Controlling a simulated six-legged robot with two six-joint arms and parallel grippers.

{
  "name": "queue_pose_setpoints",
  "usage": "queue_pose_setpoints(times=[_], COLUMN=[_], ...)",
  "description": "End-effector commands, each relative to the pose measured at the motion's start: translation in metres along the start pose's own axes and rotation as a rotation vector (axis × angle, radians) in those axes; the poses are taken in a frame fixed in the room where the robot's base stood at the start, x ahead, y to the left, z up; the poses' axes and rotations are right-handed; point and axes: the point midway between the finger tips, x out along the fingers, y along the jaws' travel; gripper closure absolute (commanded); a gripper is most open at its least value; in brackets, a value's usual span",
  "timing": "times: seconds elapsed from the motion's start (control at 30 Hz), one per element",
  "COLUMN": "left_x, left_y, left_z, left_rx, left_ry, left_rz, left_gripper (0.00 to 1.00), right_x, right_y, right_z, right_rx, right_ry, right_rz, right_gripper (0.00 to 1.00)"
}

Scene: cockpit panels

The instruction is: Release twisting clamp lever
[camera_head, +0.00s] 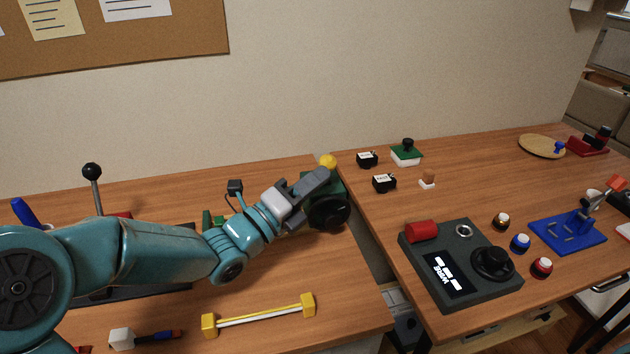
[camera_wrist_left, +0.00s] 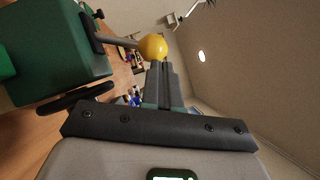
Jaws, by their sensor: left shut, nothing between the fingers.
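A green housing (camera_wrist_left: 45,50) with a black handwheel (camera_wrist_left: 75,98) stands on the left table; a grey lever ending in a yellow ball (camera_wrist_left: 152,46) sticks out of it. In the head view the yellow ball (camera_head: 328,161) shows just beyond my left gripper (camera_head: 322,174), and the green housing is partly hidden behind the gripper; the black handwheel (camera_head: 328,211) shows below. In the wrist view the shut, empty fingers of my left gripper (camera_wrist_left: 160,66) point at the ball, very close to it; I cannot tell whether they touch. My right gripper is out of view.
A yellow-ended bar (camera_head: 258,316) lies in front of my left arm. A black-knobbed lever (camera_head: 92,175) stands behind it. On the right table are a dark control panel (camera_head: 415,262) and a blue-based clamp with a red tip (camera_head: 567,232). A gap separates the tables.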

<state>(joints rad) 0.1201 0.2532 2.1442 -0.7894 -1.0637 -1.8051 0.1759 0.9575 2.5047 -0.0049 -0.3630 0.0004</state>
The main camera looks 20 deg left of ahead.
Motion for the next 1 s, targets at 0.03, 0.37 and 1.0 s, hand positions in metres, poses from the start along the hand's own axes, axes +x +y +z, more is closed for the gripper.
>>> queue_pose_setpoints(times=[0.03,0.37,1.0], left_x=[0.001,0.003,0.027], left_y=[-0.001,-0.004,-0.017], left_z=[0.001,0.005,0.046], left_rx=[-0.008,-0.053,-0.451], left_ry=[0.000,-0.001,-0.001], left_rz=[0.005,0.030,0.265], left_gripper=[1.00,1.00,1.00], right_x=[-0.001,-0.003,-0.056], right_y=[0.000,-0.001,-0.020], right_z=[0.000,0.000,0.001], right_rx=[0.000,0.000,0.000], right_ry=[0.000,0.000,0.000], right_rz=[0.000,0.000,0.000], right_gripper=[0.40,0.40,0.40])
